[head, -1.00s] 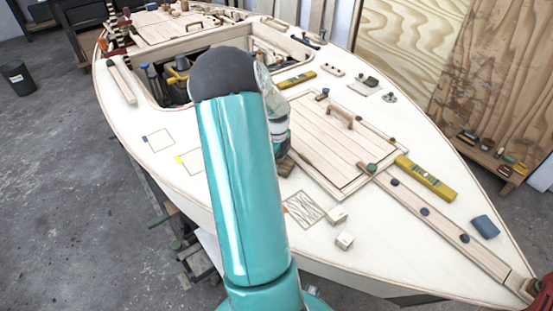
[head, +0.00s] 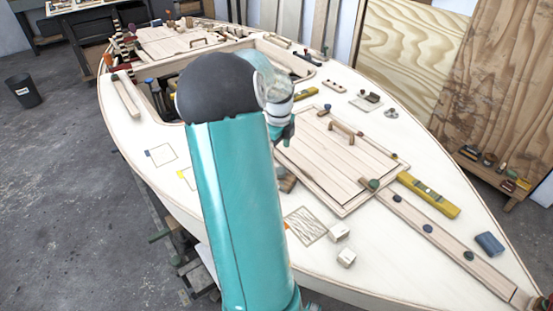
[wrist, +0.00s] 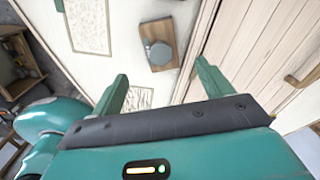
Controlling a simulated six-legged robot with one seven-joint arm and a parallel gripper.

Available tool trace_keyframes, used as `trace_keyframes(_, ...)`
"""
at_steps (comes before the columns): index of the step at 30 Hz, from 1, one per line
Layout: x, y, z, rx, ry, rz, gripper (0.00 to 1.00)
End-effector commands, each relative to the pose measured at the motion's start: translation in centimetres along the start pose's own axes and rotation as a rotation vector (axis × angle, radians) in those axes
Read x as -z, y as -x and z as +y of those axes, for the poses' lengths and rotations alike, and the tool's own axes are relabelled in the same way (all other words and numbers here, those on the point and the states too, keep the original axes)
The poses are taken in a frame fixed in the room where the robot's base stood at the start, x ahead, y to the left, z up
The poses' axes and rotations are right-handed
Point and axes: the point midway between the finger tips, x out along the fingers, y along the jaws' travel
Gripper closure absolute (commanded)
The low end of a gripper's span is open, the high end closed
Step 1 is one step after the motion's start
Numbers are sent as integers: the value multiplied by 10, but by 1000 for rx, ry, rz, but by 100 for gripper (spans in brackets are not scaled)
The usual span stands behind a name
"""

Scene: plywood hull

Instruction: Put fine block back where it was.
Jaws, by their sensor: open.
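A brown wooden block with a round grey knob (wrist: 160,42) lies on the pale deck beside the hatch, ahead of my fingertips in the wrist view. In the head view a brown block (head: 288,182), partly hidden by my arm, lies by the hatch's near-left edge. No readable label shows which block is the fine one. My gripper (wrist: 162,72) is open and empty, apart from the block; in the head view it (head: 284,134) is above the deck, largely behind my arm. Outlined squares have blue (head: 161,155), yellow (head: 190,178) and orange (head: 305,226) tags; the orange-tagged one is grained.
The hatch (head: 325,160) has a raised handle (head: 342,133). Two pale cubes (head: 339,231) (head: 346,257), a yellow level (head: 429,195), a long plank (head: 445,240) and a blue block (head: 489,244) lie right. The cockpit opening (head: 165,95) is behind my arm.

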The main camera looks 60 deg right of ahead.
Motion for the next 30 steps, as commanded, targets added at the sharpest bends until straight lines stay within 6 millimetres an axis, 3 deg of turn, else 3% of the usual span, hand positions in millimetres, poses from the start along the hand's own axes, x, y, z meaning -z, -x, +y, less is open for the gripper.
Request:
trace_keyframes(10, -3, 6, 4, 0, 18, -5, 21)
trace_keyframes(14, -24, 22, 31, 4, 176, -41, 21)
trace_keyframes(17, -51, 45, 76, 18, 429, -89, 21)
trace_keyframes(22, -85, 87, 175, 73, 970, -171, 21)
trace_keyframes(26, -93, 114, 251, 145, 1391, -214, 21)
trace_keyframes(30, -85, 136, 328, 250, 1842, -236, 21)
